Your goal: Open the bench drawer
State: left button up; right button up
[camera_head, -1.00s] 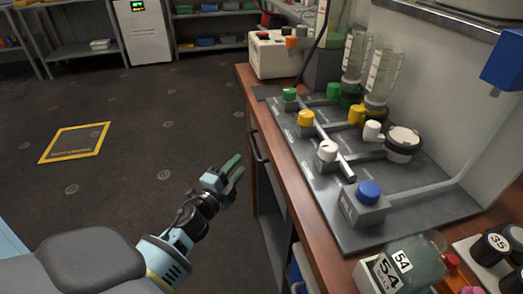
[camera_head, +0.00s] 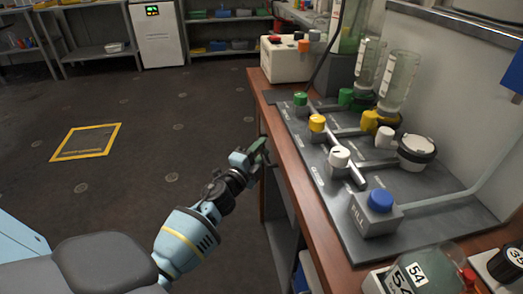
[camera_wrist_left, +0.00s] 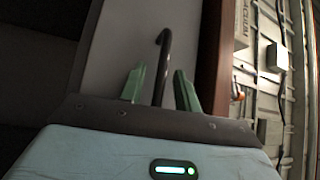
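The bench (camera_head: 293,171) has a brown wooden top and stands at the right in the head view. The drawer front (camera_wrist_left: 118,40) shows as a grey panel in the left wrist view. A dark bar handle (camera_wrist_left: 164,52) stands out from it, with its hooked end ahead of my fingers. My left gripper (camera_head: 259,150) is at the bench's side, below the top edge. Its green fingers are open, one on each side of the handle in the left wrist view (camera_wrist_left: 160,70). Whether they touch it, I cannot tell. In the head view the gripper largely hides the handle. My right gripper is not in view.
On the bench stands a grey panel (camera_head: 326,197) with coloured knobs, pipes and bottles. A white box (camera_head: 289,62) sits at its far end. The dark floor left of the bench is clear, with a yellow-bordered square (camera_head: 87,142).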

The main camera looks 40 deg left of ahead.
pick_arm(q)
jog(key=shift+w, duration=0.2)
grip_shut()
dwell(0.3)
jog(key=s+a, duration=1.9)
jog(key=s, duration=0.3)
jog(key=shift+s+p, duration=0.15)
jog(key=shift+p, duration=0.3)
grip_release()
